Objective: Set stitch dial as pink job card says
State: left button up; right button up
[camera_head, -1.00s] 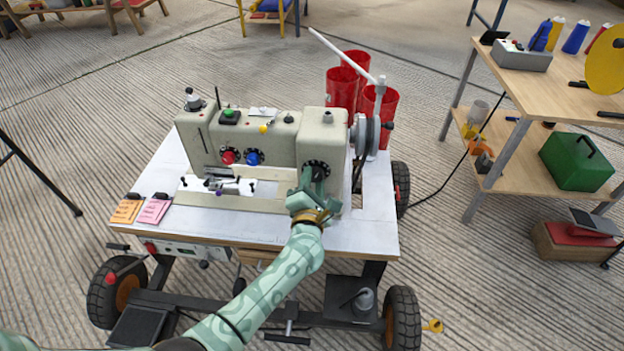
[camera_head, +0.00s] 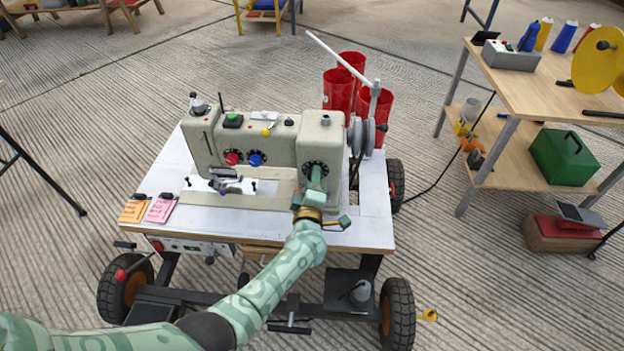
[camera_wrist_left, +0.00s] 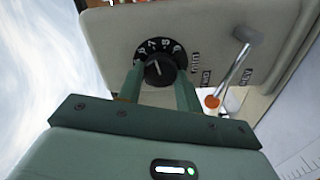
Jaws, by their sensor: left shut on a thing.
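The sewing machine (camera_head: 270,150) stands on a wheeled white-topped cart. Its black stitch dial (camera_head: 313,167) is on the front of the right-hand column; the wrist view shows the dial (camera_wrist_left: 159,70) close up, with white numbers around a knob and a white pointer line. My left gripper (camera_head: 318,180) is at the dial, and in the left wrist view its fingers (camera_wrist_left: 160,78) are shut on the knob from both sides. The pink job card (camera_head: 160,210) lies at the cart's left front beside an orange card (camera_head: 134,210); their writing is too small to read. My right gripper is not in view.
A red knob (camera_head: 233,158) and a blue knob (camera_head: 255,159) sit left of the dial. A lever (camera_wrist_left: 236,62) stands close to my fingers in the wrist view. A wooden shelf table (camera_head: 535,95) is at the right.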

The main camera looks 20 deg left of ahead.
pick_arm(q)
jog(key=m, duration=0.5)
jog(key=shift+s+d+p, duration=0.1)
jog(key=shift+p, duration=0.3)
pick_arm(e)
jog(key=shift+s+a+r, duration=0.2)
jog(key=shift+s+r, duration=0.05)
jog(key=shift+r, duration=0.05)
pick_arm(q)
jog(key=shift+f+m, duration=0.1)
jog(key=shift+m, duration=0.2)
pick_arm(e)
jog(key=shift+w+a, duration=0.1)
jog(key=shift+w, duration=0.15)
pick_arm(q)
jog(key=o, duration=1)
